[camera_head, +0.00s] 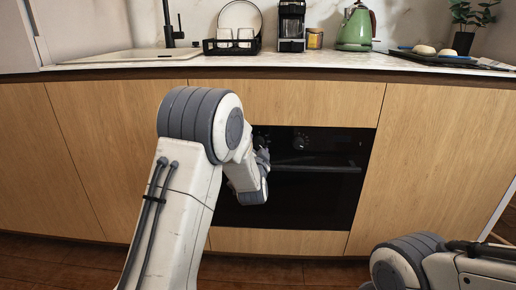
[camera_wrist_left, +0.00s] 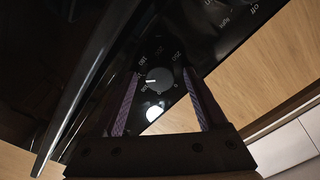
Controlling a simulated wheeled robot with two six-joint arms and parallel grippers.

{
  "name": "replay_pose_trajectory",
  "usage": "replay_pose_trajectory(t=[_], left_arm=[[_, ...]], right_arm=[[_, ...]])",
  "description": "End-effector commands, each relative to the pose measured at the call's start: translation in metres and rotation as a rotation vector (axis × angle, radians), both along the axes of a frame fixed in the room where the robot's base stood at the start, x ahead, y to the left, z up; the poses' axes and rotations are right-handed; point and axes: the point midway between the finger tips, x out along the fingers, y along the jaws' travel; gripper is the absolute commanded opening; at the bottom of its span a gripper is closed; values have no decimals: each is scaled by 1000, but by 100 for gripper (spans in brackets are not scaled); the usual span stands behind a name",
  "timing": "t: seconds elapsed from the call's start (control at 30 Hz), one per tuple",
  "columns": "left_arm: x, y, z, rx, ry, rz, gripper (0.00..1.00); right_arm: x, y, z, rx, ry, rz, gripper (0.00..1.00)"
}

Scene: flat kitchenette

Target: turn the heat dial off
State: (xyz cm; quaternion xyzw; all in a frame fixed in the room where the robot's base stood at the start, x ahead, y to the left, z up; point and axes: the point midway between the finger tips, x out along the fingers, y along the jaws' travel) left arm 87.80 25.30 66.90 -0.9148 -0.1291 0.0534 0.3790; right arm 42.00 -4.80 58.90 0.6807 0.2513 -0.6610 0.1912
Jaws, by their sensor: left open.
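The black oven (camera_head: 310,185) is set in the wooden cabinet front, with round dials on its top panel. In the left wrist view, a dark grey dial (camera_wrist_left: 160,79) has a white pointer mark toward the left and small printed numbers around it. My left gripper (camera_wrist_left: 162,74) is open, its two fingers on either side of this dial; I cannot tell whether they touch it. In the head view my left gripper (camera_head: 263,157) is at the oven's upper left, partly hidden by my arm. Another dial (camera_head: 300,141) shows to its right. My right gripper is out of view.
The oven's handle bar (camera_head: 318,169) runs across just below the dials, close to my left gripper. The counter (camera_head: 330,62) above holds a green kettle (camera_head: 355,30), a coffee machine (camera_head: 291,25), a dish rack (camera_head: 231,46) and a dark tray (camera_head: 435,60).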

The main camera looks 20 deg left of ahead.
Motion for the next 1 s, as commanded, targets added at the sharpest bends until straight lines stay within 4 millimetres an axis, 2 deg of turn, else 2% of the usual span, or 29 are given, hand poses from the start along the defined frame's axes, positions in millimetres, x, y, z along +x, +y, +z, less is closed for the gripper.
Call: replay_pose_trajectory(t=[0.07, 0.2, 0.27, 0.67, 1.0], left_arm=[[0, 0, 0, 0, 0, 0, 75], [0, 0, 0, 0, 0, 0, 22], [0, 0, 0, 0, 0, 0, 0], [0, -1, -1, -61, -17, -1, 0], [0, -1, -2, -305, -88, -1, 0]], right_arm=[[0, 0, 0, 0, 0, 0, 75], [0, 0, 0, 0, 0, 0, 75], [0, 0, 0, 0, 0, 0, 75], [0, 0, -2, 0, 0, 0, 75], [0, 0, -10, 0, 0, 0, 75]])
